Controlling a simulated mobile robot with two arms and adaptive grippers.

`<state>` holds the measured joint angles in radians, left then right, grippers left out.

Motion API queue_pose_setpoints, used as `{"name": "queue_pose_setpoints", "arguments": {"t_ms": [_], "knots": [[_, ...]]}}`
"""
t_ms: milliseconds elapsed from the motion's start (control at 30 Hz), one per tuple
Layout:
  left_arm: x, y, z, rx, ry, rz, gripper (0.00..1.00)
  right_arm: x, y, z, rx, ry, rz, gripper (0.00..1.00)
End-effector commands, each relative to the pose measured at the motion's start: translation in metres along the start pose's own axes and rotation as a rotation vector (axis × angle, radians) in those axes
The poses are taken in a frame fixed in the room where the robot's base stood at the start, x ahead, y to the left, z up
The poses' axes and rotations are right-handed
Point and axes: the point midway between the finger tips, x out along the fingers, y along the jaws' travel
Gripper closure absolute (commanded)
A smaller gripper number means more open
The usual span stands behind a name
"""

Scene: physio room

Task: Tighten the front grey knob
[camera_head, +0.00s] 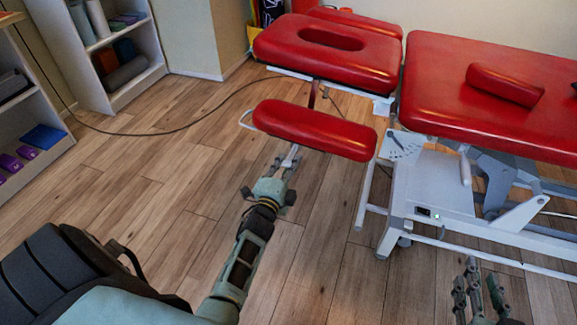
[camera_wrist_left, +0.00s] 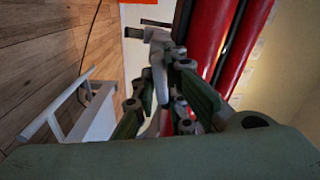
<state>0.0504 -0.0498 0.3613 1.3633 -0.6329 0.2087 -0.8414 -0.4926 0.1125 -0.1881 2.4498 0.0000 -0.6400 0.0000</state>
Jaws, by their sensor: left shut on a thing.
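My left gripper (camera_head: 285,162) reaches in under the near edge of the red armrest pad (camera_head: 315,128) of the treatment table. It is shut on a light grey part, which I take to be the front grey knob (camera_head: 291,156). In the left wrist view, the gripper's green fingers (camera_wrist_left: 172,100) close around the grey piece (camera_wrist_left: 158,62), just beside the red pads (camera_wrist_left: 205,35). The fingers and the pad hide much of the knob. My right gripper (camera_head: 479,295) is at the bottom right, with its fingers apart and nothing between them.
The red headrest (camera_head: 328,45) with its oval hole and the main red table (camera_head: 490,90) stand behind. A white table frame (camera_head: 430,200) is to the right. A dark cable (camera_head: 185,122) crosses the wooden floor.

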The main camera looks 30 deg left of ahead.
Motion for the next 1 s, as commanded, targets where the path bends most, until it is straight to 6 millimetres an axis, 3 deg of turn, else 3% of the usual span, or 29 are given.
{"name": "queue_pose_setpoints", "arguments": {"t_ms": [433,1000], "knots": [[0.000,0.000,0.002,0.248,-0.002,-0.003,1.00,0.000,-0.007,-0.052,0.003,0.258,-0.016,0.71],[0.000,0.000,0.001,0.295,-0.001,-0.003,1.00,-0.002,-0.008,-0.063,0.004,0.307,-0.018,0.71]]}}
